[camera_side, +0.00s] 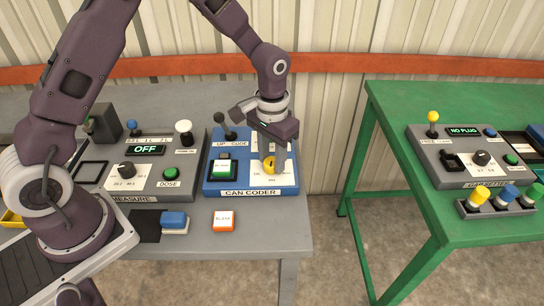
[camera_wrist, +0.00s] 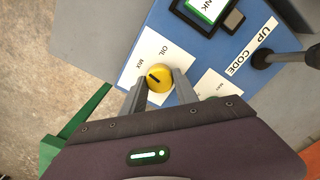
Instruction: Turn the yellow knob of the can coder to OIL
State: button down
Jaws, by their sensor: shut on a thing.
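The can coder (camera_side: 208,184) is a blue box on the grey table, with its name on the front. Its yellow knob (camera_side: 268,164) sits on a white label plate and also shows in the wrist view (camera_wrist: 160,76). In the wrist view the words OIL and MIX stand beside the knob, and a short dark mark on it points roughly toward MIX. My gripper (camera_side: 270,155) is over the knob, pointing down. In the wrist view its two fingers (camera_wrist: 160,88) are shut on the knob, one on each side. Part of the plate is hidden by the gripper.
A blue block (camera_side: 174,220) and an orange-white block (camera_side: 223,221) lie in front. A green table (camera_side: 400,115) stands right, across a gap.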

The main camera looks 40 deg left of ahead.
aim_at(272, 161)
jog(key=m, duration=0.5)
jog(key=shift+w+r+m, duration=0.1)
jog(key=shift+m, duration=0.2)
jog(key=m, duration=0.5)
jog(key=shift+m, duration=0.3)
jog(key=c, duration=0.9)
grip_release()
jog(key=shift+c, duration=0.2)
notch_tip(272, 161, up, 7)
jog(key=shift+r, duration=0.1)
